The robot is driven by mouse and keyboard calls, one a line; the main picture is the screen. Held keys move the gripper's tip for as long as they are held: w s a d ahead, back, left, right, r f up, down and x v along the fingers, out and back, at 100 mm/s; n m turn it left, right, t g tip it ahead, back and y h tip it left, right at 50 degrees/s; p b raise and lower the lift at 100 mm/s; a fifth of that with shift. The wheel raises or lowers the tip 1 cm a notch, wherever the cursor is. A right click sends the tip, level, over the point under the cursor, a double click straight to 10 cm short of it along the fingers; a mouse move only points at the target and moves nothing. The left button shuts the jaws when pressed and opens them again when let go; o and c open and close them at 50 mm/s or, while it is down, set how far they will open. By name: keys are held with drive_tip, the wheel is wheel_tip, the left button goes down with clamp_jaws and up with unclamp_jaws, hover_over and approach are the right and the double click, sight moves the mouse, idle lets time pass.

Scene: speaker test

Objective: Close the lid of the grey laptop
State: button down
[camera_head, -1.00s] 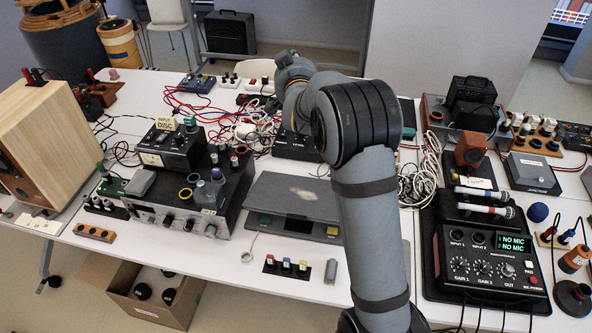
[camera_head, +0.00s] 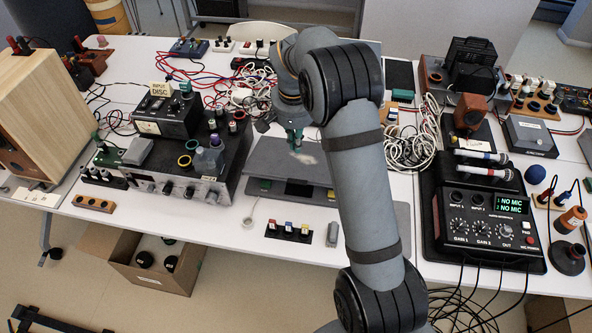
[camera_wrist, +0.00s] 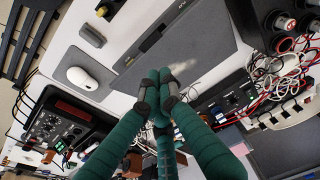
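The grey laptop (camera_head: 262,163) lies on the white table near the middle of the head view. Its lid sits low over the base, with a dark strip showing along the near edge; the exact lid angle is hard to tell. A pale patch marks the lid's top. My gripper (camera_head: 294,138) points down over the lid's far part. In the wrist view my gripper (camera_wrist: 158,92) has its green fingers drawn together, dark tips close with nothing visible between them, in front of the grey lid (camera_wrist: 205,42). Whether the tips touch the lid is unclear. My arm hides the laptop's right side.
An amplifier (camera_head: 180,186) stands close on the left and an audio interface (camera_head: 485,225) on the right. Loose white cables (camera_head: 410,150) lie behind. A small switch block (camera_head: 289,232) sits in front. A white mouse (camera_wrist: 82,78) rests beside the laptop.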

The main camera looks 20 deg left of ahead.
drive_tip(key=p, duration=0.3)
hover_over(296, 179)
wheel_tip(296, 179, down, 11)
drive_tip(key=shift+s+r, duration=0.1)
drive_tip(key=shift+r, duration=0.1)
drive_tip(key=shift+s+d+f+p, duration=0.15)
drive_tip(key=shift+f+p, duration=0.2)
drive_tip(key=shift+f, duration=0.35)
drive_tip(key=shift+s+f, duration=0.1)
